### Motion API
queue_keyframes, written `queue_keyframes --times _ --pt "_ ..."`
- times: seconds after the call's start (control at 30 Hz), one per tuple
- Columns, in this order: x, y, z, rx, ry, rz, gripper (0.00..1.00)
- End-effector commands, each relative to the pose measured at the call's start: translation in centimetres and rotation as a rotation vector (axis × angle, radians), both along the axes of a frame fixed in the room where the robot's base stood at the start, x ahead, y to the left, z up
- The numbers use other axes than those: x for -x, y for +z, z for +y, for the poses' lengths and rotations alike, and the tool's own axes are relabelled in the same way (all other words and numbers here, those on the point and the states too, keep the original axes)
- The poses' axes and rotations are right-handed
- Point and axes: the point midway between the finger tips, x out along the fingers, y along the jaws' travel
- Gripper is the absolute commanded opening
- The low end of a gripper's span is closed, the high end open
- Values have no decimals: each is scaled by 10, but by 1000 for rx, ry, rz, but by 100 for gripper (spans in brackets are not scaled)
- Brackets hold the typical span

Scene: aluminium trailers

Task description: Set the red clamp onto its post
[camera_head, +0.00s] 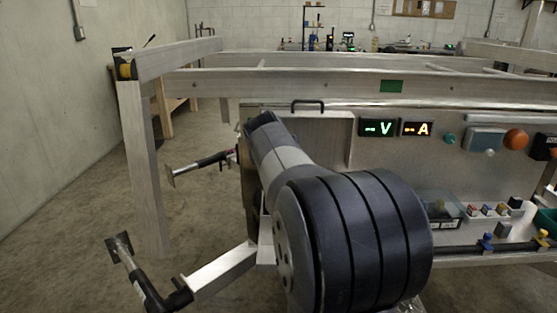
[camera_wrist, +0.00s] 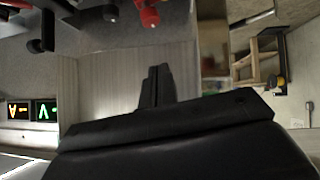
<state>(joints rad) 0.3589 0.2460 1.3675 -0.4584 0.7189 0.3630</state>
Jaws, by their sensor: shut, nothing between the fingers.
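A red part (camera_wrist: 148,14), which looks like the red clamp, shows at the top edge of the wrist view, cut off by the frame. A dark post-like part reaches down beside it, and I cannot tell whether the clamp sits on a post. My gripper (camera_wrist: 157,88) is shut and empty in the wrist view, its black fingers together and apart from the red part. In the head view my own arm hides the gripper, and I cannot make out the red clamp there.
Aluminium frame rails (camera_head: 300,82) cross behind; open floor lies left.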

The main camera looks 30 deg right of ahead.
Motion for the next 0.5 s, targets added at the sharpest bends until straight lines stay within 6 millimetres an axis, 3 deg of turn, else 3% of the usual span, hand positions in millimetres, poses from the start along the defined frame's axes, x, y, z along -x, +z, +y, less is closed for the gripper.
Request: queue_keyframes --times 0.03,0.2,0.5 --pt "4 14 4 1 1 -3 0" --pt "28 36 27 2 1 -3 0" --pt "53 61 52 0 1 0 0"
